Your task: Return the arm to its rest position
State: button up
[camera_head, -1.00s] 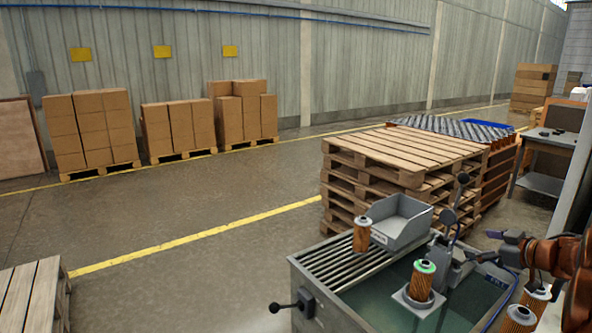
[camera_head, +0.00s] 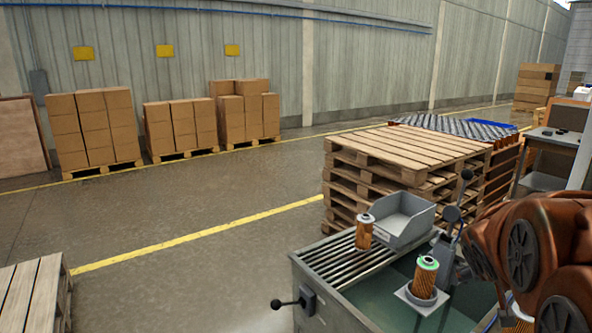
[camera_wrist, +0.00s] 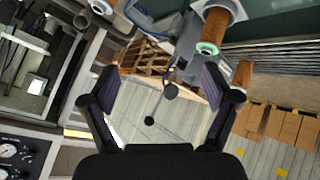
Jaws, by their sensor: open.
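My gripper (camera_wrist: 160,108) shows in the wrist view with its two fingers spread wide and nothing between them. In the head view my orange-brown arm is folded at the right edge and my gripper is out of sight there. A filter cartridge with a green top ring (camera_head: 424,279) stands upright in a square grey holder (camera_head: 421,298) on the workstation. Another cartridge (camera_head: 364,232) stands upright on the slatted rack beside a grey bin. The green-ringed cartridge also shows in the wrist view (camera_wrist: 213,30), beyond the right finger and apart from it.
The grey workstation (camera_head: 316,283) has a slatted rack (camera_head: 335,258), a grey bin (camera_head: 404,217) and a black-knobbed lever (camera_head: 452,214). Stacked pallets (camera_head: 372,180) stand behind it. A cartridge (camera_head: 517,324) is mostly hidden by my arm.

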jog(key=s+a+f+n+g+y, duration=0.1)
jog(key=s+a+f+g+y, duration=0.2)
jog(key=s+a, duration=0.9)
jog(key=s+a+f+n+g+y, duration=0.1)
jog(key=s+a+f+g+y, duration=0.2)
jog(key=s+a, duration=1)
notch_tip(320, 180, down, 5)
jog(key=s+g, duration=0.2)
jog(key=shift+s+y+b, duration=0.3)
jog(key=shift+s+b, duration=0.05)
